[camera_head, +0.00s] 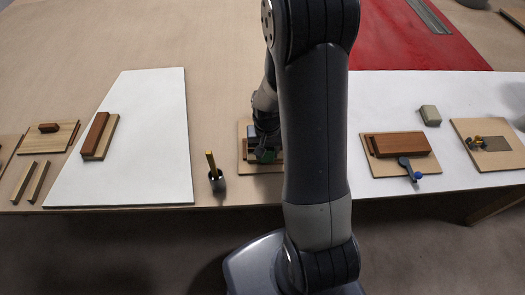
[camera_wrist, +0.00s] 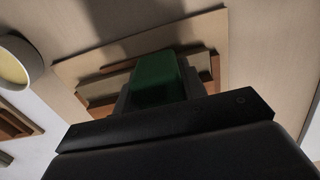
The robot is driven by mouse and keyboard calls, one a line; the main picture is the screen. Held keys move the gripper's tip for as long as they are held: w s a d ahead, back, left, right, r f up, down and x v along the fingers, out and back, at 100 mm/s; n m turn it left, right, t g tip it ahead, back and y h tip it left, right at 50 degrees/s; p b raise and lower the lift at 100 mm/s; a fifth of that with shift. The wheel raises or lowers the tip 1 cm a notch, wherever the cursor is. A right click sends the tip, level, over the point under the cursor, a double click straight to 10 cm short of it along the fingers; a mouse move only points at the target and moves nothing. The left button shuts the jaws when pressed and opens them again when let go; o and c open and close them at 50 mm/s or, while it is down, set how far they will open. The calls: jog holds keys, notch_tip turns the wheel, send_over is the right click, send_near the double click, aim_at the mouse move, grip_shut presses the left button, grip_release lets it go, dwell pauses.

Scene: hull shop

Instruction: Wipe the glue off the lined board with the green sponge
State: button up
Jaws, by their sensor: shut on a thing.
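The green sponge (camera_wrist: 157,78) is between the jaws of my gripper (camera_wrist: 158,98) in the wrist view; a little of the green shows in the head view (camera_head: 266,156). My gripper is shut on it and sits over a light wooden board (camera_wrist: 75,72), which also shows in the head view (camera_head: 246,166). Brown strips (camera_wrist: 100,92) lie on this board, partly hidden by the sponge and jaws. I cannot tell whether the sponge touches anything below. No glue can be made out, and I cannot tell for sure which board is the lined one.
A dark cup (camera_head: 217,185) with a yellow-handled tool stands left of the gripper, near the table's front edge. To the right are a board with a brown block (camera_head: 401,144) and a blue-handled tool (camera_head: 409,168), a grey-green block (camera_head: 430,115) and another board (camera_head: 467,126).

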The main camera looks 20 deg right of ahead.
jog(key=shift+s+d+f, duration=0.1)
jog(key=shift+s+d, duration=0.1)
jog(key=shift+d, duration=0.3)
jog(key=shift+s+d, duration=0.15)
jog(key=shift+d, duration=0.3)
notch_tip(320, 180, up, 7)
jog(key=p, duration=0.5)
